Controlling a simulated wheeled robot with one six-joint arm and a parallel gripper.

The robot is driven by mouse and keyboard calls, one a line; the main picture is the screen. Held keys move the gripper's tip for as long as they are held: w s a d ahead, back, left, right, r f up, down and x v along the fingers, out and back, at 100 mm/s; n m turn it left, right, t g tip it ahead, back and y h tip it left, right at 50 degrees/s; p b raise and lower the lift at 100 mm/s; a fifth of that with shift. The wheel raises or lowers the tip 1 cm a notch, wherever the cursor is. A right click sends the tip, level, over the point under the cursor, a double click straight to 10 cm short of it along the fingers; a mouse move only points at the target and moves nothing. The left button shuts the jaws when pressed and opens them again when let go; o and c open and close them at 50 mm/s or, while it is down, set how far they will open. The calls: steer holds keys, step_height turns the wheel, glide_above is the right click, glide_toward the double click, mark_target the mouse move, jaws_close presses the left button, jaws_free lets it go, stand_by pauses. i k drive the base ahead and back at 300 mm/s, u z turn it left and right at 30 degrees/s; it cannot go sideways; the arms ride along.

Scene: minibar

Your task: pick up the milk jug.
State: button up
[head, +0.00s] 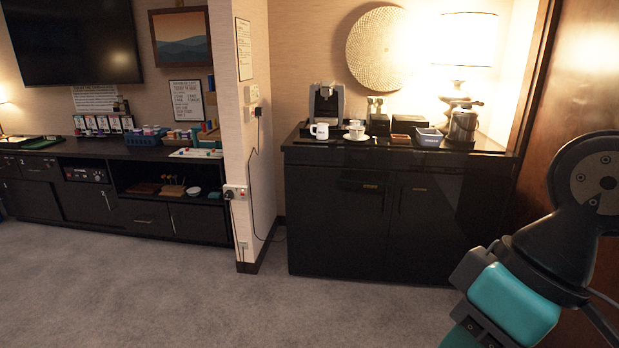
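No thing in the head view is clearly a milk jug. A dark metallic jug-like vessel (463,123) stands upright at the right end of the black cabinet top, below the lamp; I cannot tell whether it is a jug, a kettle or an ice bucket. A white mug (320,131) stands near the left end of the same top. A white cup on a saucer (356,133) stands to its right. My arm shows at the lower right, well in front of the cabinet, but my gripper is out of view.
Grey carpet (210,300) in front is clear.

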mark_target(322, 133)
steer(key=i, duration=2.05)
steer(key=u, duration=0.2)
steer(key=i, duration=2.05)
steer(key=u, duration=0.1)
